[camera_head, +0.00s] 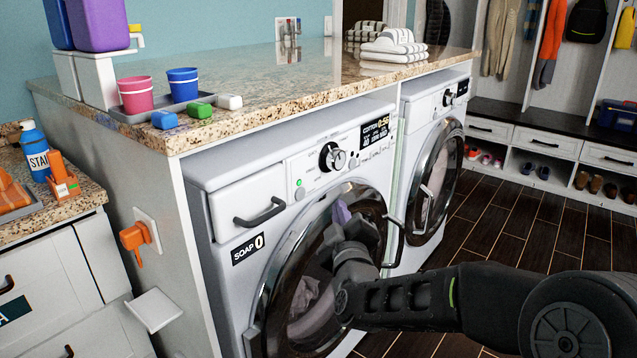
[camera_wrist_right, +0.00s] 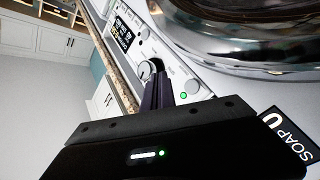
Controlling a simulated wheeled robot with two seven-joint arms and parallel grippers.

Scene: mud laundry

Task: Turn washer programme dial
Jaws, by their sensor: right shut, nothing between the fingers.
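The washer (camera_head: 330,230) is the nearer white front-loader under the granite counter. Its programme dial (camera_head: 332,157), a silver knob with a black ring, is on the front panel left of the lit display (camera_head: 375,132). The dial also shows in the right wrist view (camera_wrist_right: 147,70), just beyond the fingertips. My right gripper (camera_head: 342,212) is in front of the door, below the dial in the head view. Its dark fingers (camera_wrist_right: 158,92) are shut and empty, pointing toward the dial. I cannot tell whether they touch it. My left gripper is not in view.
The soap drawer (camera_head: 248,209) with its dark handle is left of the dial. A green light (camera_head: 299,183) sits on the panel. A second machine (camera_head: 430,150) stands to the right. Cups (camera_head: 183,84) and towels (camera_head: 394,47) are on the counter. The wooden floor (camera_head: 530,220) at right is clear.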

